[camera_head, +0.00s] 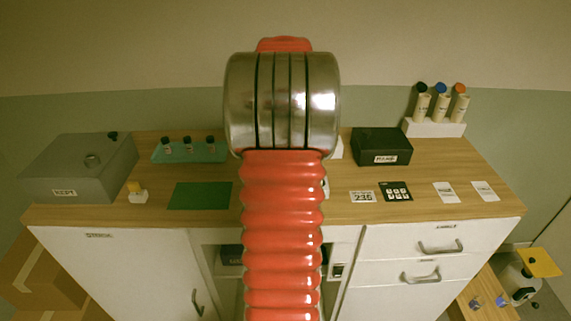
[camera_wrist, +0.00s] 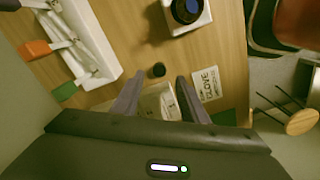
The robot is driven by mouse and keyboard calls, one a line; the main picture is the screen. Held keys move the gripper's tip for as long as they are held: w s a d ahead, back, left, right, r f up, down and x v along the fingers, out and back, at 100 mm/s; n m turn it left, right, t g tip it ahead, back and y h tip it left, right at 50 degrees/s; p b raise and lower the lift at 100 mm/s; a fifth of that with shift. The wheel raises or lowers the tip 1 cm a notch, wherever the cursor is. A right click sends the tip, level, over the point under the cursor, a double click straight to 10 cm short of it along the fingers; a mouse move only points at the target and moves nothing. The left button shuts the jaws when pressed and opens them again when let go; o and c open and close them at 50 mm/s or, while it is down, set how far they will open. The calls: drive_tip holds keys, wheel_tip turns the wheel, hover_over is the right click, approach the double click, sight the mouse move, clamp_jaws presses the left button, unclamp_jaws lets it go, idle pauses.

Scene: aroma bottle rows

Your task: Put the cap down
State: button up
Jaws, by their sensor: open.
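In the wrist view a small dark round cap (camera_wrist: 158,70) sits on the wooden top, just beyond my fingertips. A blue-topped bottle (camera_wrist: 187,9) stands in a white block (camera_wrist: 203,18) above the cap. A white card reading CLOVE (camera_wrist: 207,84) lies to the right of the fingers. In the head view my red arm hides the middle of the counter and my gripper.
In the head view a grey box marked KEPT (camera_head: 75,172), a tray of dark-capped bottles (camera_head: 160,155) and a green mat (camera_head: 200,196) are left. A black box (camera_head: 383,143) and a white rack of capped tubes (camera_head: 435,129) are right.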

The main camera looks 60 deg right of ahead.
wheel_tip(320, 180, up, 8)
drive_tip(key=shift+f, duration=0.1)
idle(0.9)
drive_tip(key=w+a+r+t, duration=0.1)
drive_tip(key=w+a, duration=0.3)
drive_tip(key=a, duration=0.5)
drive_tip(key=w+a+r+h, duration=0.1)
drive_tip(key=w+a, duration=0.3)
drive_tip(key=a, duration=0.5)
drive_tip(key=w+a+r+t, duration=0.1)
drive_tip(key=w+a, duration=0.3)
drive_tip(key=a, duration=0.5)
drive_tip(key=s+a+f+t, duration=0.1)
drive_tip(key=s+a+f, duration=0.2)
drive_tip(key=a, duration=0.8)
drive_tip(key=s+a+f+t+y, duration=0.1)
drive_tip(key=s+a+f+t, duration=0.1)
drive_tip(key=a, duration=1)
drive_tip(key=shift+s+a+f+t, duration=0.15)
drive_tip(key=shift+s+f+t, duration=0.3)
drive_tip(key=shift+s, duration=0.7)
drive_tip(key=shift+f, duration=0.1)
drive_tip(key=shift+c, duration=1.1)
